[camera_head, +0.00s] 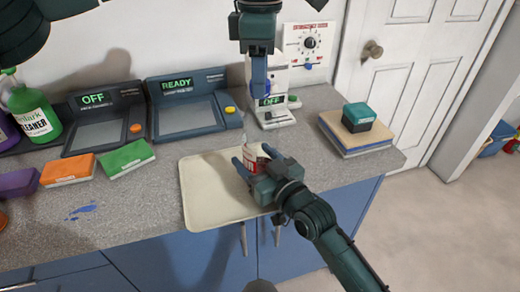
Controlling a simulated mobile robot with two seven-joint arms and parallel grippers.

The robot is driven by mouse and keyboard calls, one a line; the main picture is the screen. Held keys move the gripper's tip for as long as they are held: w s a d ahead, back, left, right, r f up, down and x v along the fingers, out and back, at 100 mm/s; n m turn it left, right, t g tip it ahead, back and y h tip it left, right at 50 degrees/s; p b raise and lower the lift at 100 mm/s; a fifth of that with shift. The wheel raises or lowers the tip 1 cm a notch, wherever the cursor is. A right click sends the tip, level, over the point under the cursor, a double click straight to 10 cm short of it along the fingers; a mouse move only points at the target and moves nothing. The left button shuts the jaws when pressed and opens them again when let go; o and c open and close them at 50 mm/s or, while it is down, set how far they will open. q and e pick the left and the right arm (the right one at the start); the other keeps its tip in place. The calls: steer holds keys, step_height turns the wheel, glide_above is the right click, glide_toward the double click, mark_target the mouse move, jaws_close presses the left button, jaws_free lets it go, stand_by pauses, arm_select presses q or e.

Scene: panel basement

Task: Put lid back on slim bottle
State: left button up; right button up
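A slim bottle (251,159), white with a red label, stands over the cream tray (205,208) between the blue fingers of my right gripper (254,160). The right gripper reaches in from the lower right and looks shut around the bottle; its palm hides part of it. My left gripper (259,88) hangs from the top middle, fingers pointing down, above and behind the bottle, apart from it. Its fingers overlap edge-on, so its opening does not show. I cannot make out a separate lid.
A white device (278,115) reading OFF stands behind the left gripper. Two dark consoles (190,105) and orange and green boxes (126,158) are at left, with a green cleaner bottle (34,115). A teal-topped block (358,116) sits on stacked boards (345,135) at right.

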arm_select(q)
steer(key=c, duration=0.7)
steer(key=m, duration=0.5)
steer(key=shift+f, duration=0.1)
steer(key=shift+c, duration=0.2)
steer(key=m, duration=0.4)
steer(key=shift+m, duration=0.3)
steer(key=m, duration=1.2)
steer(key=shift+m, duration=0.4)
steer(key=m, duration=1.2)
steer(key=shift+m, duration=0.4)
steer(key=m, duration=1.2)
steer(key=o, duration=1.2)
